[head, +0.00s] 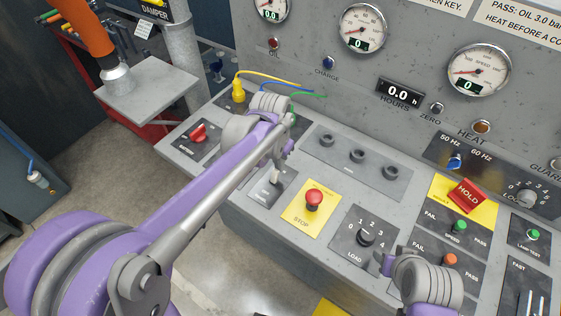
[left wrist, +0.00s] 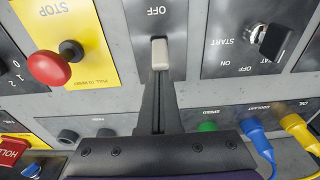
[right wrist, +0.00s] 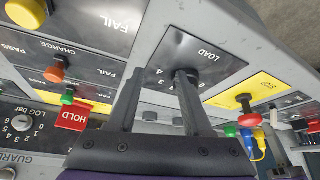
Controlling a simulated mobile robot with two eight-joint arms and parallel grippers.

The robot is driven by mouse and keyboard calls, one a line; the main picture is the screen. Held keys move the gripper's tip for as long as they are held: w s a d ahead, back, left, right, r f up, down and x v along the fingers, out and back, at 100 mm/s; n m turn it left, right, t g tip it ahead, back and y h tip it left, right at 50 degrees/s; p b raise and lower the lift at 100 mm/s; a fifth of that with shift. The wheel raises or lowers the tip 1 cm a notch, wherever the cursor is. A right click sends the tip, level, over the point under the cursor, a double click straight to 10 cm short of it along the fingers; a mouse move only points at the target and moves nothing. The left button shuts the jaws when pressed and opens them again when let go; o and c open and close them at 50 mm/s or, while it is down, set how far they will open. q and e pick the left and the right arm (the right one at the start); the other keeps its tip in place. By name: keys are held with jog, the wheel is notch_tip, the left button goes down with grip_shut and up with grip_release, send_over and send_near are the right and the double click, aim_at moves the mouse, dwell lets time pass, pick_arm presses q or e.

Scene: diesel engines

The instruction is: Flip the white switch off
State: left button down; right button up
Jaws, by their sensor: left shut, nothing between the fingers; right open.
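The white switch (head: 275,176) is a small pale lever on a dark plate, left of the red STOP button. In the left wrist view the white switch (left wrist: 159,52) stands just beyond my fingertips, beside the OFF label. My left gripper (head: 278,160) is shut and empty, pointing down at the switch; it also shows in the left wrist view (left wrist: 158,78). I cannot tell whether the tips touch the lever. My right gripper (head: 386,264) is open near the LOAD knob (head: 366,238); its two fingers show apart in the right wrist view (right wrist: 158,85).
The red STOP button (head: 314,198) stands close right of the switch. A red-handled knob (head: 198,133) is to the left. Yellow and blue cable plugs (head: 238,90) are behind my left arm. A red HOLD flag (head: 467,194) sticks up at the right.

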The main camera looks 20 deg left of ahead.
aim_at(276, 171)
pick_arm(q)
jog(key=shift+s+a+r+t+h, duration=0.1)
jog(key=shift+s+a+t+h, duration=0.15)
jog(key=shift+s+t, duration=0.25)
jog(key=shift+s+a+r+t+h, duration=0.1)
jog(key=shift+s+t+h, duration=0.2)
jog(key=shift+t, duration=0.4)
jog(key=shift+s+a+t+h, duration=0.3)
jog(key=shift+s+t, duration=0.35)
jog(key=shift+t, duration=0.45)
pick_arm(e)
jog(key=shift+s+f, duration=0.1)
pick_arm(q)
jog(key=shift+d, duration=0.15)
jog(key=shift+w+r, duration=0.15)
jog(key=shift+r+p, duration=0.45)
jog(key=shift+r, duration=0.3)
pick_arm(e)
jog(key=shift+w+r, duration=0.35)
jog(key=shift+r, duration=0.45)
